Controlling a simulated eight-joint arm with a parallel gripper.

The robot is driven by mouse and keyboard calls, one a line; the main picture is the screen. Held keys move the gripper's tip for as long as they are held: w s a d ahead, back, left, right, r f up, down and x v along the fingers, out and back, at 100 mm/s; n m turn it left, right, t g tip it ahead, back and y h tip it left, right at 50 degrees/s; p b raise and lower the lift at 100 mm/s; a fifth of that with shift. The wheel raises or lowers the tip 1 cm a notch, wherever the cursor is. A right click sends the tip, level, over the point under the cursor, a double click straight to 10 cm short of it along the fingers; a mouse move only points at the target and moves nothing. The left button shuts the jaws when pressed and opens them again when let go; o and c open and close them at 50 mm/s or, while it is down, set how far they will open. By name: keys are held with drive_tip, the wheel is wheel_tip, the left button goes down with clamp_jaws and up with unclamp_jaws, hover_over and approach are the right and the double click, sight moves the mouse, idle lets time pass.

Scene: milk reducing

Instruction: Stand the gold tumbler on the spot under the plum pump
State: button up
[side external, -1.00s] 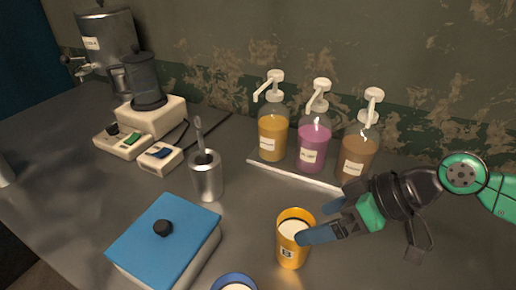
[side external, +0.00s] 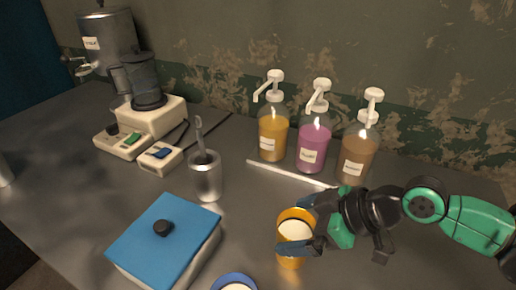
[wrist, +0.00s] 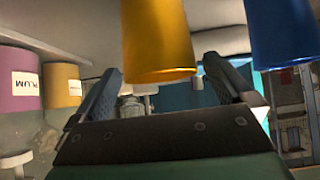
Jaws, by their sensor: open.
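The gold tumbler (side external: 290,263), holding a white liquid, stands upright on the dark counter in front of the pump bottles. My gripper (side external: 299,225) is open, with one finger on each side of the tumbler. In the wrist view the gold tumbler (wrist: 157,40) shows upside down between the spread fingers (wrist: 163,75); I cannot tell whether they touch it. The plum pump (side external: 314,147) is the middle bottle, with purple contents and a white spout towards the front. A white strip (side external: 285,174) lies before the bottles; no separate spot mark is clear.
An amber pump bottle (side external: 272,137) and a brown one (side external: 356,158) flank the plum pump. A steel pot (side external: 206,178) with a utensil and a blue-lidded box (side external: 170,235) stand left. A blue tumbler (side external: 235,281) is near front. Counter between gold tumbler and strip is clear.

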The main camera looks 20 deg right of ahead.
drive_tip(key=shift+w+a+f, duration=0.2)
drive_tip(key=shift+w+f, duration=0.05)
drive_tip(key=shift+f, duration=0.1)
drive_tip(key=c, duration=1.5)
drive_tip(key=shift+r, duration=0.2)
